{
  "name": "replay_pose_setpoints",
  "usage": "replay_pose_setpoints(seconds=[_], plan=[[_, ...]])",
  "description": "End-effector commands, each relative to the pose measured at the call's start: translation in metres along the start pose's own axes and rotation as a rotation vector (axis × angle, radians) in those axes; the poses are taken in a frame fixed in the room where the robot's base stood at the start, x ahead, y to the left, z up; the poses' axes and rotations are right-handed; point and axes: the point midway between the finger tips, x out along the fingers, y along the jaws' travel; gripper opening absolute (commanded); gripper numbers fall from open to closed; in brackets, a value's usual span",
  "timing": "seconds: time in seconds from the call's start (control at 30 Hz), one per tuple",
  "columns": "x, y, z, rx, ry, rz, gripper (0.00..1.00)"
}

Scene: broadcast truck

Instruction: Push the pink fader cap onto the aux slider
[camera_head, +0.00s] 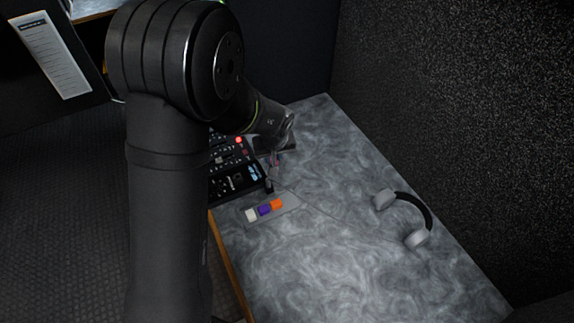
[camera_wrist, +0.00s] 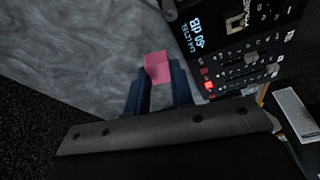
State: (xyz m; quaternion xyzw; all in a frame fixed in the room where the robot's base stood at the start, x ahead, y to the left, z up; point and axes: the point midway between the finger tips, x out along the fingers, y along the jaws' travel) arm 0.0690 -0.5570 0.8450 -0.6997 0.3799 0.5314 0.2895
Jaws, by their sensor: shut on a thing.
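The pink fader cap (camera_wrist: 158,68) is held between the two fingertips of my gripper (camera_wrist: 158,80) in the wrist view. In the head view my gripper (camera_head: 272,178) is small and dark, above the table by the right edge of the mixing console (camera_head: 238,185). The console also shows in the wrist view (camera_wrist: 235,50), to the right of the cap and apart from it in the picture. I cannot make out the aux slider for certain in either view.
A grey tray (camera_head: 289,207) with a white cap (camera_head: 251,215), a purple cap (camera_head: 265,210) and an orange cap (camera_head: 277,203) lies in front of the console. The marbled table (camera_head: 330,270) is otherwise clear at the front.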

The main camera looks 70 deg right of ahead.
Motion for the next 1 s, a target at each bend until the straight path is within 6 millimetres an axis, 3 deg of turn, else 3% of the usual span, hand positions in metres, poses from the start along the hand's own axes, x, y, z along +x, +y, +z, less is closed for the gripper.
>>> replay_pose_setpoints(seconds=[0.37, 0.7, 0.9, 1.0], plan=[[0.019, -0.067, -0.068, -0.586, 0.000, -0.162, 0.01], [0.032, -0.158, -0.129, -1.238, -0.001, -0.343, 0.01], [0.035, -0.207, -0.152, -1.553, -0.002, -0.430, 0.01], [0.035, -0.221, -0.158, -1.648, -0.003, -0.456, 0.01]])
